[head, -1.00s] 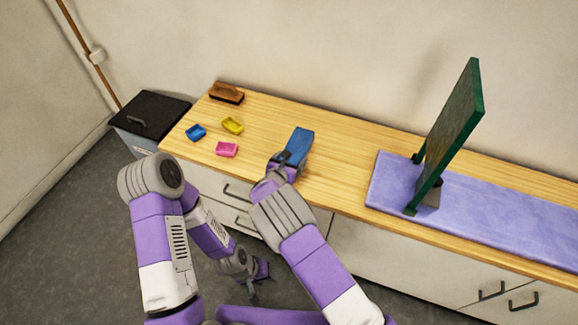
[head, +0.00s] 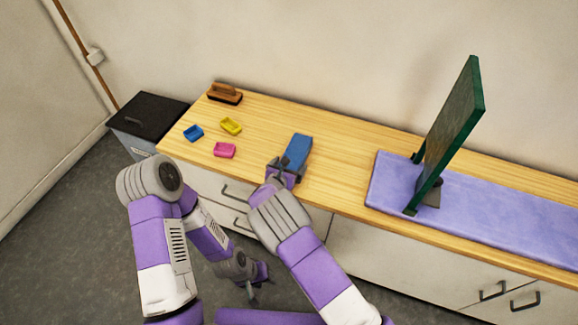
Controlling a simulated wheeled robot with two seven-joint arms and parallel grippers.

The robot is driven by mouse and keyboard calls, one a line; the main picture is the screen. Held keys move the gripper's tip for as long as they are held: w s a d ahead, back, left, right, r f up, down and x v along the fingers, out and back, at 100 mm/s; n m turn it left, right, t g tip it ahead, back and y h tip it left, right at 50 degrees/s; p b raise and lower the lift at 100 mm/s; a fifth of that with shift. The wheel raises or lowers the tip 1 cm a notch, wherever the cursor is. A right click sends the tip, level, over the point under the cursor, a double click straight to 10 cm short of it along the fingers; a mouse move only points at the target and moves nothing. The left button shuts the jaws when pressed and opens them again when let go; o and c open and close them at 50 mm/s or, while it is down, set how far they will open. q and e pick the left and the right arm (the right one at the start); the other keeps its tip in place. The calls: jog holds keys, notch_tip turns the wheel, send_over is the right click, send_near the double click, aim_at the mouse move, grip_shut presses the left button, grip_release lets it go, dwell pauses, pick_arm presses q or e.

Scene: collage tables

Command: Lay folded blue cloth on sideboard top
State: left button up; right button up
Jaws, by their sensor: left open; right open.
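The folded blue cloth (head: 298,150) lies on the wooden sideboard top (head: 335,165), near its front edge and left of the purple mat. My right gripper (head: 287,171) is open at the near end of the cloth, with its fingers close beside that end. Whether the fingers touch the cloth cannot be told. My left gripper (head: 253,287) is open and empty, low in front of the drawers, over the floor.
On the sideboard's left part are a brush (head: 225,93), a yellow dish (head: 231,126), a blue dish (head: 193,133) and a pink dish (head: 224,150). A green-framed board (head: 455,125) stands on the purple mat (head: 500,220). A black-lidded bin (head: 147,115) stands left.

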jog(key=p+v, duration=0.3)
jog(key=v, duration=0.9)
jog(key=shift+r, duration=0.1)
